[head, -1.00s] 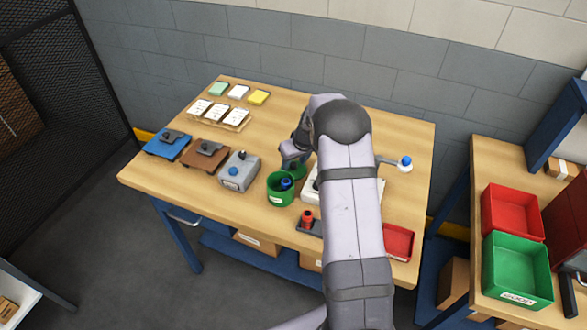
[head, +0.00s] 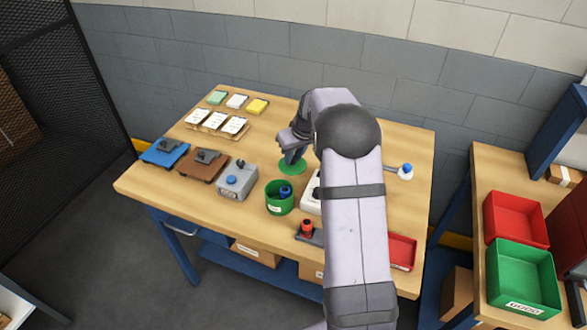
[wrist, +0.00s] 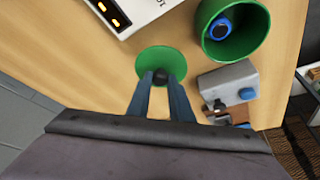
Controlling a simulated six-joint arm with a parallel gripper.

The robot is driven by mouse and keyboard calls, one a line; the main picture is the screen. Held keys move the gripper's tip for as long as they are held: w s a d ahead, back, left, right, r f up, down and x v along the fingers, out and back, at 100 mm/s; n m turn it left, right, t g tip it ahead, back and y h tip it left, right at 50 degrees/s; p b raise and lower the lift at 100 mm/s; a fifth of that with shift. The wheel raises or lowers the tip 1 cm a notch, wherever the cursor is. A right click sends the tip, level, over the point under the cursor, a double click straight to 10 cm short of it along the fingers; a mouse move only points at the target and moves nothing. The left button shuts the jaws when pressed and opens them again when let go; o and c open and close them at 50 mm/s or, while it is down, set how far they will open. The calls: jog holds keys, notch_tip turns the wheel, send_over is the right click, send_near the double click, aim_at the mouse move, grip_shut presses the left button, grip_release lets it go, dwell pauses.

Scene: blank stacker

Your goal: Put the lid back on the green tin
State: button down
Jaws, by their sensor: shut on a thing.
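The green tin (head: 279,205) stands open on the table, with a blue-topped thing inside it. It also shows in the wrist view (wrist: 253,45), at the upper right. The green lid (head: 292,168) is a flat disc with a dark knob, behind the tin in the head view. In the wrist view the lid (wrist: 161,62) is at the fingertips. My gripper (wrist: 161,80) is shut on the lid's knob. I cannot tell whether the lid touches the table. My arm partly hides the gripper in the head view.
A grey box with a blue button (head: 237,180) stands left of the tin. A white device (head: 311,203) is close on its right, partly hidden by my arm. A red-topped thing (head: 307,228) stands in front.

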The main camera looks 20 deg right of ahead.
jog(key=shift+r+b, duration=0.35)
jog(key=shift+r, duration=1.55)
jog(key=shift+w+a+r+p, duration=0.1)
jog(key=shift+a+r+p, duration=0.1)
jog(key=shift+r+p, duration=0.25)
jog(key=s+a+r+p, duration=0.1)
jog(key=a+r+p, duration=0.3)
jog(key=r, duration=0.5)
jog(key=s+a+f+n+p, duration=0.1)
jog(key=s+a+f, duration=0.2)
jog(key=s+f, duration=0.2)
jog(key=s, duration=0.2)
jog(key=shift+s+f+n+y, duration=0.3)
jog(key=shift+a, duration=0.15)
